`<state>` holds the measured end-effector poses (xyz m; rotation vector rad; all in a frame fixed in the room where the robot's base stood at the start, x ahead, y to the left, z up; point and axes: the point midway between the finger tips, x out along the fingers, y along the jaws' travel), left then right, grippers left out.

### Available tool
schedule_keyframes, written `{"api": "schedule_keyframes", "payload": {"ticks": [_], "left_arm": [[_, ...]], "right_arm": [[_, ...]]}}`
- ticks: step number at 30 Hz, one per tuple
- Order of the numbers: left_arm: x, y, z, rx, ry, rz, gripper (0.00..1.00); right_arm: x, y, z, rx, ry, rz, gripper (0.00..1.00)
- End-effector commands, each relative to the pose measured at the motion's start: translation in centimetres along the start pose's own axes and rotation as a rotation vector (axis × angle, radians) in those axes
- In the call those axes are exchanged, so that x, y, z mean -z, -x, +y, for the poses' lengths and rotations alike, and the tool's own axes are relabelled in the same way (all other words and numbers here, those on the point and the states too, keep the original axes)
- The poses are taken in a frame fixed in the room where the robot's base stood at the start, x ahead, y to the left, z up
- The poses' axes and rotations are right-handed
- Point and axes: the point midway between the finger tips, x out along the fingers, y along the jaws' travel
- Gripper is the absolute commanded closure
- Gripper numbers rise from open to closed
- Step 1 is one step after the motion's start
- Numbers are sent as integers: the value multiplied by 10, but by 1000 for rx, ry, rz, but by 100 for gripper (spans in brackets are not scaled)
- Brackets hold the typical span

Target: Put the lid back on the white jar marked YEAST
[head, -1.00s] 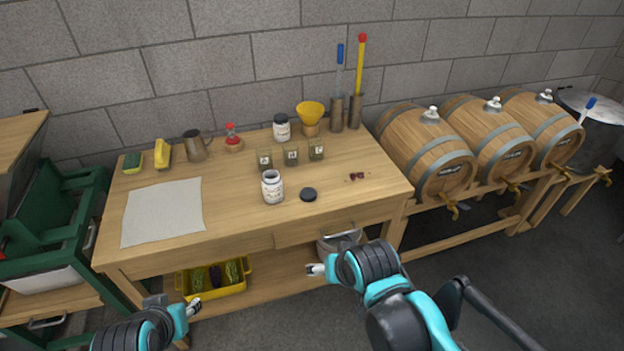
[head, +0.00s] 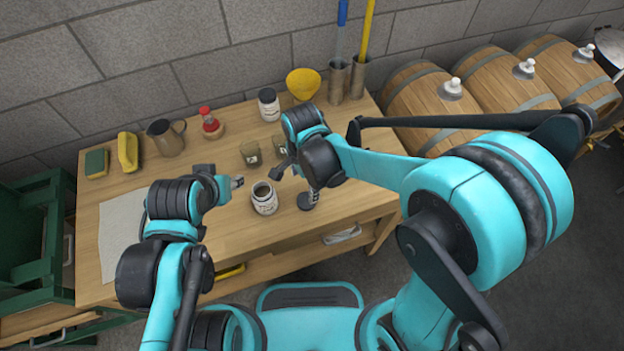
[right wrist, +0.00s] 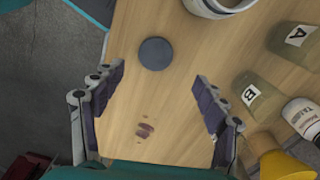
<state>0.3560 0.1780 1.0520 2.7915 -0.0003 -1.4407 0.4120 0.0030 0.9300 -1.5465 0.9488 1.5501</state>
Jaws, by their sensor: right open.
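The white jar (head: 264,201) stands upright and open-topped near the table's front; its label is too small to read. Its rim shows at the top of the right wrist view (right wrist: 232,8). A dark round lid (right wrist: 155,54) lies flat on the table beside the jar; in the head view it is partly hidden by my right gripper (head: 311,192). In the wrist view my right gripper (right wrist: 158,86) is open and empty, pointing down over the table, the lid beyond and between its fingertips. My left gripper (head: 238,182) hovers left of the jar; its finger gap is unclear.
Glass jars marked A (right wrist: 296,36) and B (right wrist: 251,95) stand close behind. A lidded white jar (head: 268,105), yellow funnel (head: 303,83), red-topped bottle (head: 210,123) and metal jug (head: 166,137) line the back.

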Motion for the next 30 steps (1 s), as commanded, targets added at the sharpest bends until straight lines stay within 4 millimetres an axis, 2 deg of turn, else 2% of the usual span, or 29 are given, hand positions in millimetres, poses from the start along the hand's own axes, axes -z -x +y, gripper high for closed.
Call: {"api": "schedule_keyframes", "payload": {"ticks": [10,18,26,30], "left_arm": [[-1,-1,0,0,0,0,60],[-7,-9,0,0,0,0,60],[-6,-8,0,0,0,0,60],[-9,-13,0,0,0,0,60]], "right_arm": [[0,-2,0,-1,-3,0,27],[0,-27,0,-1,-2,0,27],[0,-27,1,-1,-2,0,27],[2,-36,2,-1,-2,0,27]]}}
